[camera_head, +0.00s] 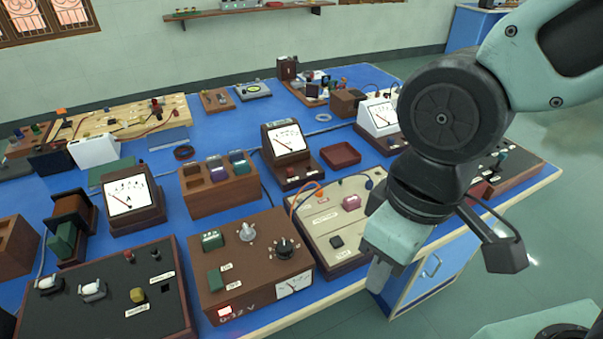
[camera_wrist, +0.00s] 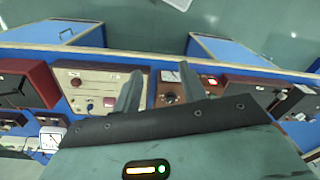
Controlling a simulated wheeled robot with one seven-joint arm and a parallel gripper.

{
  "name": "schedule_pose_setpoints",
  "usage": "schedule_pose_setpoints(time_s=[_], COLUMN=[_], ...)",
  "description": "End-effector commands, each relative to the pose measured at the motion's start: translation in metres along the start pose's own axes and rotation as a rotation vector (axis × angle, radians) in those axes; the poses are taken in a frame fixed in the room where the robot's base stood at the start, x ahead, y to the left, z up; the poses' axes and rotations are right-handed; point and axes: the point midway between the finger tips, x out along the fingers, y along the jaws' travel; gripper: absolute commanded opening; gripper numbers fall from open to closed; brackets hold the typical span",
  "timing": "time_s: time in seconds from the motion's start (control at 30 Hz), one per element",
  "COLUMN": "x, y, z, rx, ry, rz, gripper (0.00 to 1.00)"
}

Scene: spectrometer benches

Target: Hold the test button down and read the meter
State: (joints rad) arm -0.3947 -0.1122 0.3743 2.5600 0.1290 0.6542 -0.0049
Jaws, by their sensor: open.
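My gripper (camera_head: 378,275) hangs to the right of the beige panel, apart from the buttons.
The brown box (camera_head: 250,268) has knobs and a lit red switch (camera_head: 225,311). A black panel (camera_head: 105,292) with toggles lies at the left. The blue bench's front edge is below my arm; open floor lies right.

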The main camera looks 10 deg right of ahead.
Motion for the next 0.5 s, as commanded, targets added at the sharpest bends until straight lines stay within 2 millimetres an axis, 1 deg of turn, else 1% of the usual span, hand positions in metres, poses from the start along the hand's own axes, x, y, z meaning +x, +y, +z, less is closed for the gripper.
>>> schedule_pose_setpoints(time_s=[0.17, 0.27, 0.3, 0.33, 0.5], x=[0.0, 0.0, 0.0, 0.0, 0.0], y=[0.0, 0.0, 0.0, 0.0, 0.0], z=[0.0, 0.0, 0.0, 0.0, 0.0], rx=[0.0, 0.0, 0.0, 0.0, 0.0], ry=[0.0, 0.0, 0.0, 0.0, 0.0], rz=[0.0, 0.0, 0.0, 0.0, 0.0], gripper=[0.42, 0.17, 0.06, 0.0, 0.0])
